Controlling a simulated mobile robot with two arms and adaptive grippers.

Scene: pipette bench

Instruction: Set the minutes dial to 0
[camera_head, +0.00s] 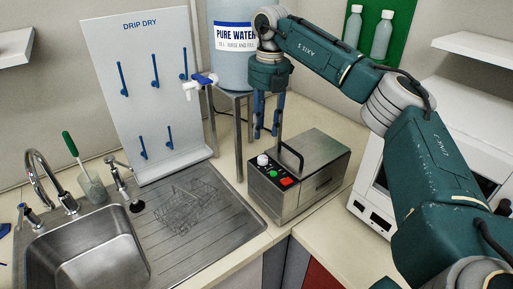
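A metal box-shaped device (318,165) with a black top handle stands on the bench right of the sink. Its sloped dark front panel holds a white knob (263,160), a green button (273,173) and a red switch (286,182). The white knob looks like the dial; its markings and setting are too small to read. My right gripper (267,132) points down just behind and above the panel, near the white knob and apart from it. Its two fingers are spread with nothing between them. My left gripper is not in view.
A pure water tank (229,65) on a metal stand is behind the gripper. A drip dry board (150,95), a wire basket (185,208) and a sink (85,262) are to the left. A white appliance (370,205) stands at right, behind my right arm.

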